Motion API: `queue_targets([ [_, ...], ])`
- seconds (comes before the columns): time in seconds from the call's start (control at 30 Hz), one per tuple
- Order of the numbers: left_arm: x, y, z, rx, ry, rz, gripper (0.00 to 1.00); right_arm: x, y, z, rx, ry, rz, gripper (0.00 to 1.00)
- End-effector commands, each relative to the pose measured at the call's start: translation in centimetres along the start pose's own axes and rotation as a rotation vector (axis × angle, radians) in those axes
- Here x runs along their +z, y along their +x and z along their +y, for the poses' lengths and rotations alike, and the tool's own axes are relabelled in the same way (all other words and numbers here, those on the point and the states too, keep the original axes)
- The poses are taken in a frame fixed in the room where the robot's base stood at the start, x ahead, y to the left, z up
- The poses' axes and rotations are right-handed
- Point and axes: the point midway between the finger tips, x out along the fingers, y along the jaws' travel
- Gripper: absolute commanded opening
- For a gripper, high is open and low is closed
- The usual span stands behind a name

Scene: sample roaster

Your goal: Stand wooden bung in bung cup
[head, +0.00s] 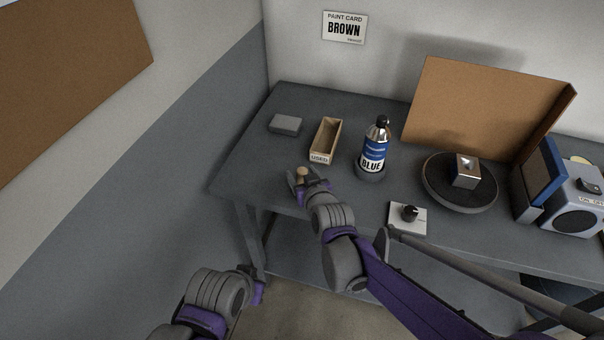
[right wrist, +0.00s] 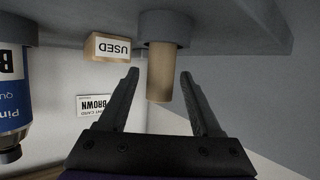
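The wooden bung (head: 302,172) is a small light-brown cylinder near the front left of the table. In the right wrist view, which is upside down, the bung (right wrist: 160,75) stands upright with its base inside a grey round cup (right wrist: 164,25) on the table. The cup is hidden in the head view. My right gripper (right wrist: 160,76) is open, with a fingertip on each side of the bung and a gap visible on both sides. My left arm's end (head: 252,284) is low in front of the table; its finger state is unclear.
A wooden box marked USED (head: 321,157) stands behind the bung, with a grey block (head: 285,124) to its left. A blue-labelled bottle (head: 373,150) stands to the right. Further right are a knob box (head: 408,218), a round dark plate (head: 440,196) and a grey machine (head: 575,205).

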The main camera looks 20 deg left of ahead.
Motion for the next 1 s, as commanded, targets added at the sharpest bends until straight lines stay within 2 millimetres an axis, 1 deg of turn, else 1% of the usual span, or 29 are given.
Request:
queue_targets([
  [0.17, 0.0, -0.1, 0.0, 0.000, 0.000, 0.000, 0.00, -0.1, 0.0, 0.0, 0.000, 0.000, 0.000, 0.66],
  [0.27, -0.2, -0.3, 0.0, 0.000, 0.000, 0.001, 0.00, -0.5, -0.3, 0.0, 0.000, 0.000, 0.000, 0.66],
  [0.37, -0.2, -0.2, 0.0, 0.000, 0.000, 0.001, 0.00, -0.3, -1.6, 0.0, 0.000, 0.000, 0.000, 0.66],
  [0.6, -0.2, -0.4, 0.0, 0.000, 0.000, 0.002, 0.00, -0.3, -6.5, 0.0, 0.000, 0.001, 0.000, 0.66],
  [0.8, -0.4, -0.6, 0.0, 0.000, 0.000, 0.002, 0.00, -0.3, -10.0, 0.0, 0.000, -0.001, 0.000, 0.66],
  [0.9, -0.5, -0.7, 0.0, 0.000, 0.000, 0.003, 0.00, -0.3, -11.1, 0.0, 0.000, -0.001, 0.000, 0.66],
  [1.0, -0.5, -0.7, 0.0, 0.000, 0.000, 0.003, 0.00, -0.3, -11.8, 0.0, 0.000, -0.001, 0.000, 0.66],
])
